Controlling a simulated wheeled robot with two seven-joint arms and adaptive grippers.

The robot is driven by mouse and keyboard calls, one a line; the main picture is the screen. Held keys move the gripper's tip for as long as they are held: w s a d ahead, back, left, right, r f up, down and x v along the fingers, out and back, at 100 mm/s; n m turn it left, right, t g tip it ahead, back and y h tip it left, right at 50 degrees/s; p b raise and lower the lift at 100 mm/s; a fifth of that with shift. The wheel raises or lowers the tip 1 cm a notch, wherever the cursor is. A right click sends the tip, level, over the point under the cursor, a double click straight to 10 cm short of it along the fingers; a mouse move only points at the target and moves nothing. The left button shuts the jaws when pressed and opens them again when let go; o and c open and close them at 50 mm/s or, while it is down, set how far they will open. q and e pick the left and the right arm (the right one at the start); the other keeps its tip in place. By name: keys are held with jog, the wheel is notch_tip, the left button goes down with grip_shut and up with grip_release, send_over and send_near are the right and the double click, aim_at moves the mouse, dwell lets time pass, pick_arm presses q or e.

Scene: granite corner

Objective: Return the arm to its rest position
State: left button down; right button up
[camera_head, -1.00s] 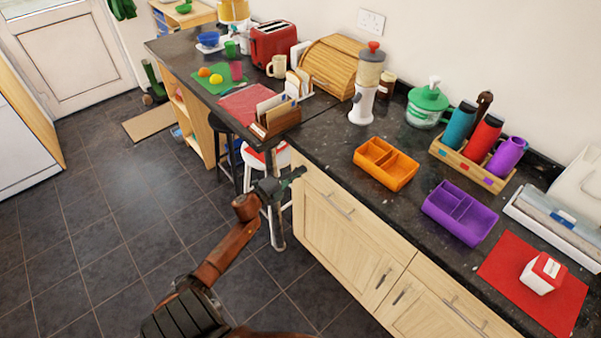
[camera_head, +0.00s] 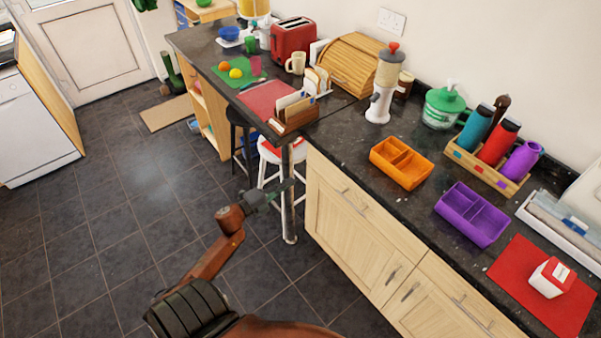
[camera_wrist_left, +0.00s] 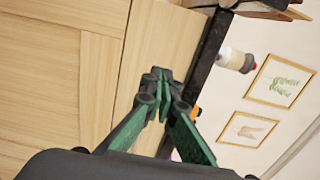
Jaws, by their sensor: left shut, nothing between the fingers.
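My left arm comes in from the bottom left in the head view. Its left gripper (camera_head: 283,190) is over the floor, in front of the wooden cabinet doors and below the counter edge. In the left wrist view the green fingers of the left gripper (camera_wrist_left: 162,76) meet at their tips, with nothing between them. The cabinet front (camera_wrist_left: 60,60) lies beyond them. My right gripper is not in view.
The dark counter (camera_head: 345,140) holds an orange tray (camera_head: 402,163), a purple tray (camera_head: 471,214) and a red mat (camera_head: 520,275) with a small box (camera_head: 551,277). Stools (camera_head: 285,152) stand by the table leg, close to the gripper.

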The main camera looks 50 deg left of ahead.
pick_arm(q)
jog(key=shift+s, duration=0.2)
jog(key=s+d+f+n+g+y+p, duration=0.15)
jog(key=s+f+n+g, duration=0.35)
jog(key=f, duration=0.7)
jog(key=s+d+f+n+g+y, duration=0.1)
jog(key=s+d+f+n, duration=0.15)
jog(key=s+f, duration=0.75)
jog(key=s+d+f+n+g+y, duration=0.1)
jog(key=s+f+n+g, duration=0.2)
jog(key=f, duration=1.2)
jog(key=s+d+f+n+g, duration=0.2)
jog(key=s+d+f, duration=0.4)
jog(key=s, duration=0.5)
jog(key=s+d+f+n+g+h+p, duration=0.1)
jog(key=s+d+f+n+g, duration=0.1)
jog(key=s+d+f, duration=0.4)
jog(key=s+d+f+n+g, duration=0.3)
jog(key=s+d+f, duration=0.3)
jog(key=s, duration=1)
jog(key=shift+s+d+g+h+p, duration=0.2)
jog(key=shift+d+g+h+p, duration=0.15)
jog(key=shift+d+g, duration=0.55)
